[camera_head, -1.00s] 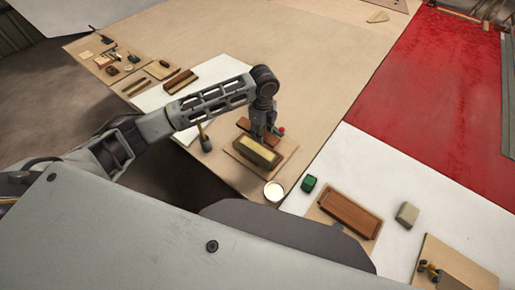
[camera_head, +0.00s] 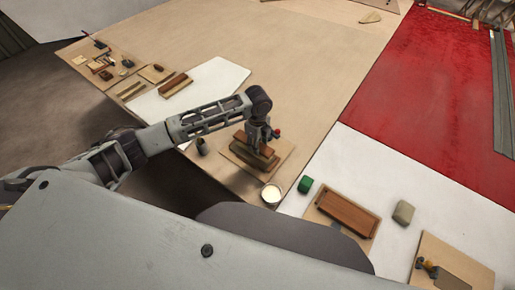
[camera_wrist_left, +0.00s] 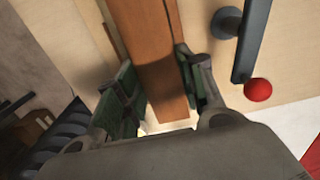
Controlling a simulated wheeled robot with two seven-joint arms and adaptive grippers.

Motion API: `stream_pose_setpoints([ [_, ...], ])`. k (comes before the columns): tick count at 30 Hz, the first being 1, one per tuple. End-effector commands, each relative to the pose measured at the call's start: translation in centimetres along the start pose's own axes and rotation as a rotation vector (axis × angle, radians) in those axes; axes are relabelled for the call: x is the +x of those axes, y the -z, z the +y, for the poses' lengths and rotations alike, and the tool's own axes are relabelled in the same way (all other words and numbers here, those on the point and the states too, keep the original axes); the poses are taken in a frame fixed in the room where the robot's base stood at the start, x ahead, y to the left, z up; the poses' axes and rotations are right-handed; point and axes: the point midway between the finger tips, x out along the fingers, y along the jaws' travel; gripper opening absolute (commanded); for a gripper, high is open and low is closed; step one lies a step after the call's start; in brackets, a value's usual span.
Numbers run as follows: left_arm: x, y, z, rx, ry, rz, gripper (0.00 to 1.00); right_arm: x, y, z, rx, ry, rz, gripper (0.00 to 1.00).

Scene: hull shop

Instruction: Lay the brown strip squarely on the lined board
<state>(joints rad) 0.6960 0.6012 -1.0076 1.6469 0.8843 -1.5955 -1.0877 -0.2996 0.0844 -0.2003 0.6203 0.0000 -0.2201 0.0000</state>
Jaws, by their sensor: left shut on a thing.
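My left gripper (camera_head: 258,146) is shut on the brown strip (camera_head: 247,146). In the left wrist view the reddish-brown strip (camera_wrist_left: 154,50) runs lengthwise between the green-padded fingers (camera_wrist_left: 160,92). In the head view the strip lies over a dark-sided block (camera_head: 262,165), probably the lined board, which stands on a thin tan base (camera_head: 281,160). The strip covers most of the block's top and seems roughly parallel to it. I cannot tell whether they touch. My right gripper is not in view.
A red-knobbed lever (camera_wrist_left: 258,90) stands close beside the gripper. A cup with pale contents (camera_head: 271,195) and a green block (camera_head: 305,185) are nearby. A brown panel (camera_head: 347,213) and a grey block (camera_head: 403,212) lie right.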

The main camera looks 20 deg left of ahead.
Motion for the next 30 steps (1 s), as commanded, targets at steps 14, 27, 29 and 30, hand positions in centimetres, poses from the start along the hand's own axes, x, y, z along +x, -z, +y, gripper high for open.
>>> stream_pose_setpoints([
  [14, 2.4, 0.1, 0.1, 0.001, -0.003, 0.001, 0.13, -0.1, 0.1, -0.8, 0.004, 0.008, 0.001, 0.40],
  [27, 3.7, 0.0, 0.0, 0.001, 0.000, 0.000, 0.13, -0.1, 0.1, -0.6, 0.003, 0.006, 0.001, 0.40],
  [29, 3.8, 0.0, 0.0, 0.001, 0.000, 0.000, 0.13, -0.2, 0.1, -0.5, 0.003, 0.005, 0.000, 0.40],
  [30, 3.8, 0.0, 0.0, 0.001, 0.000, 0.000, 0.13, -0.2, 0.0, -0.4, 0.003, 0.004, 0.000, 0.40],
])
